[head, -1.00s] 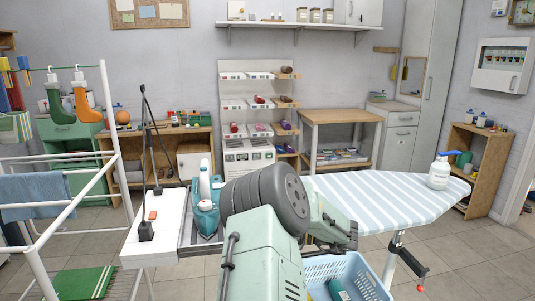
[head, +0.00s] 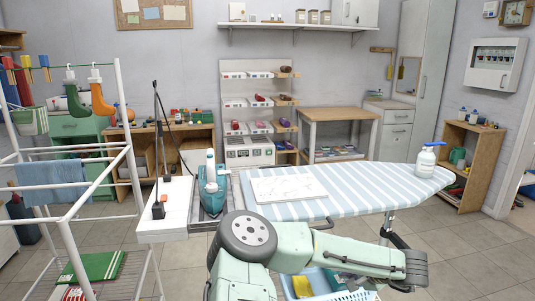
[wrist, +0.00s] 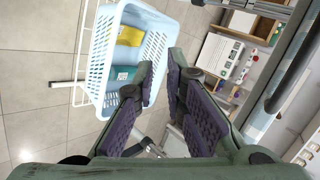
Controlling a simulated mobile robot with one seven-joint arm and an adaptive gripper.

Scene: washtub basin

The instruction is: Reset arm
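My gripper (wrist: 160,85) shows in the wrist view, with two purple-padded fingers apart and nothing between them. Beyond the fingers in that view is a light blue basket (wrist: 100,70) holding a yellow item (wrist: 131,36) and a teal item (wrist: 119,73). In the head view my pale green arm is bent low in front of the ironing board (head: 370,190) and reaches to the right, above the basket (head: 350,296). The gripper's fingers cannot be made out in the head view.
A teal iron (head: 211,190) stands at the board's left end. A flat white piece (head: 290,188) with thin lines lies on the board, and a spray bottle (head: 426,160) stands at its right end. A drying rack (head: 130,165) stands at left. Open floor lies at right.

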